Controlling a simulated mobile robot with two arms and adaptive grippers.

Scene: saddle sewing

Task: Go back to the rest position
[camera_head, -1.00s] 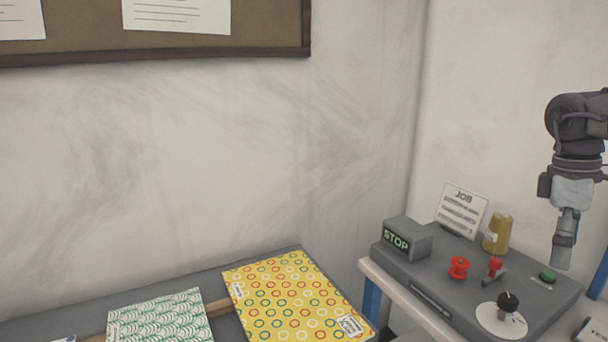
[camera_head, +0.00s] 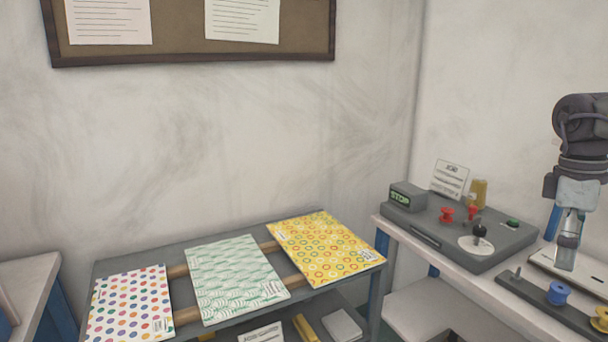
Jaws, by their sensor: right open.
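My right gripper (camera_head: 566,262) hangs at the right edge, pointing down, in front of the right-hand table. It is open and I see nothing between its fingers. My left gripper is not in view.
A grey machine (camera_head: 452,232) with a STOP display (camera_head: 401,197) and red knobs stands on the right table. A dark holder (camera_head: 541,297) with blue and yellow spools lies nearby. A grey rack (camera_head: 228,239) bears dotted (camera_head: 130,303), green-patterned (camera_head: 237,278) and yellow (camera_head: 326,248) sheets.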

